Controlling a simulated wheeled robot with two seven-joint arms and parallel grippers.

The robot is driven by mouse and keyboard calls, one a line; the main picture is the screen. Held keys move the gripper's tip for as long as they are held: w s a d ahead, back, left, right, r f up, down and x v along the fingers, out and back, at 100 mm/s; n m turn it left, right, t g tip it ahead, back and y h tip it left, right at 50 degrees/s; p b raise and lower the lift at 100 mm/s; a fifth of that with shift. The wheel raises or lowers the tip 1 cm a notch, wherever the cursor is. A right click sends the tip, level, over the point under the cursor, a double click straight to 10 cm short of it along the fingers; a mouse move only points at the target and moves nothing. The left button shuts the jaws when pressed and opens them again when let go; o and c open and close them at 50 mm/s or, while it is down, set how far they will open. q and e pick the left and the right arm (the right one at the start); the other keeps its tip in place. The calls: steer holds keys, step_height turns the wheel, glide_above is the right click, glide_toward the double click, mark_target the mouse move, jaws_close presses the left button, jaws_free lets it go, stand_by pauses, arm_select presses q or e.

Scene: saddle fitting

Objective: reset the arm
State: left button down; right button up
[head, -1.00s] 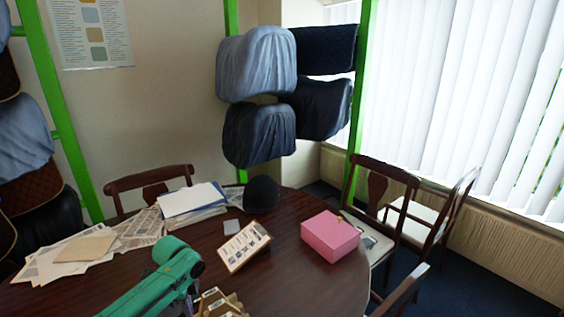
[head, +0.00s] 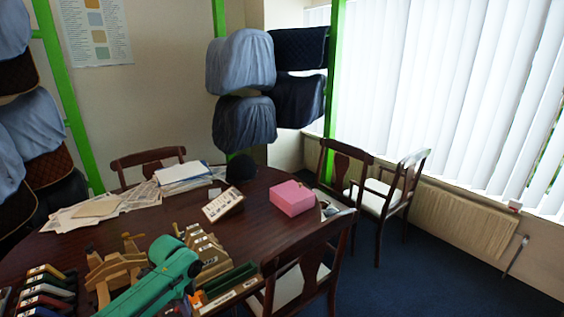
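One of my arms, a teal link (head: 150,285), rises from the bottom edge over the near part of the dark wooden table (head: 265,208). I cannot tell which arm it is. Its bent joint is near wooden pieces on the table. Neither gripper shows, so I cannot see what either one holds.
Wooden stands (head: 118,268), a green tray (head: 230,285) and a rack of coloured pieces (head: 45,290) crowd the near table. A pink box (head: 292,198), card stand (head: 222,204), dark cap (head: 241,169) and papers (head: 95,208) lie beyond. A chair (head: 305,265) stands close at right.

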arm_select(q)
steer(key=s+a+f+n+t+b, duration=0.1)
steer(key=s+f+n, duration=0.35)
steer(key=f, duration=0.85)
steer(key=s+f+n+t+b, duration=0.1)
steer(key=s+f+n, duration=0.4)
steer(key=f, duration=0.7)
steer(key=s+f+n, duration=0.1)
steer(key=s+f, duration=0.3)
steer(key=s, duration=0.6)
steer(key=s+d+f+n, duration=0.1)
steer(key=s+f, duration=0.4)
steer(key=s, duration=0.6)
steer(key=s+f+n+g, duration=0.1)
steer(key=s+f, duration=0.4)
steer(key=s, duration=0.6)
steer(key=shift+d+f+n+b, duration=0.2)
steer(key=shift+n+b, duration=0.25)
steer(key=shift+n, duration=0.4)
arm_select(e)
steer(key=f, duration=0.3)
steer(key=shift+s+d, duration=0.1)
steer(key=shift+d, duration=0.25)
arm_select(q)
steer(key=shift+a, duration=0.1)
arm_select(e)
steer(key=shift+a, duration=0.25)
steer(key=shift+d, duration=0.25)
